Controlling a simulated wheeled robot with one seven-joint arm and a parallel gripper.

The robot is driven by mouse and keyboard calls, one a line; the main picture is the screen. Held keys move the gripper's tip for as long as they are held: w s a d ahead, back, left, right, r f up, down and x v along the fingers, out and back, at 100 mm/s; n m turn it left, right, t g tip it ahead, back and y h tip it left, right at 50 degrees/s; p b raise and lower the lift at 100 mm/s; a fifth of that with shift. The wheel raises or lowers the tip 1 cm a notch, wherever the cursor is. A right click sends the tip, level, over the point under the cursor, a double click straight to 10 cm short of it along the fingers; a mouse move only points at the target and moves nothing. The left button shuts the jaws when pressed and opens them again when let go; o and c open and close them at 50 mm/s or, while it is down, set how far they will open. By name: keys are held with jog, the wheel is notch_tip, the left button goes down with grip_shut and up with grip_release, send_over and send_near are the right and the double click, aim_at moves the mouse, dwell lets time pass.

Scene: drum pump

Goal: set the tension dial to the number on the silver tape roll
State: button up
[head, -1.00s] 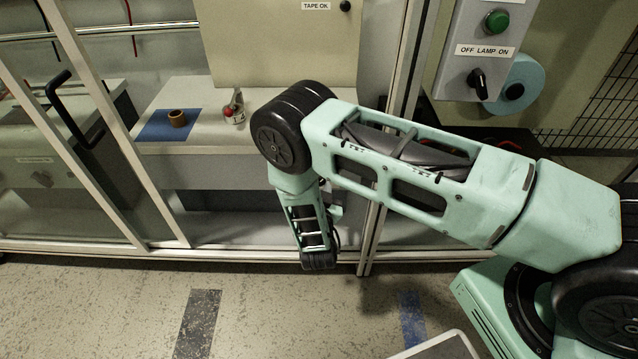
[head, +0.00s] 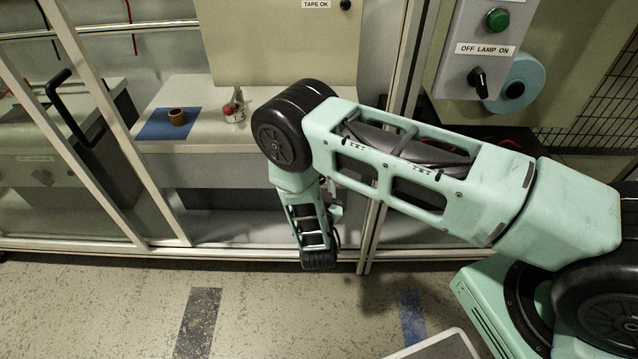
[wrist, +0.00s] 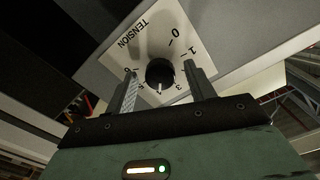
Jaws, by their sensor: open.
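The tension dial is a black knob (wrist: 160,73) on a white plate (wrist: 150,35) marked TENSION, with numbers around it, in the wrist view. A white mark on the knob points toward the bottom of the picture; the numerals there are too small to read surely. My gripper (wrist: 162,80) is open, one finger on each side of the knob; I cannot tell whether either touches it. In the head view, the dial and my gripper's fingers are hidden by my arm.
A brown roll (head: 177,117) sits on a blue mat (head: 155,131) left of the silver roll. A frame post (head: 392,130) stands behind my arm. A grey box with a green button (head: 497,20) and a black lamp switch (head: 478,80) is at upper right.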

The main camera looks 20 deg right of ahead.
jog(key=p+v, duration=0.2)
jog(key=v, duration=1.5)
jog(key=shift+p, duration=0.35)
jog(key=shift+s, duration=0.1)
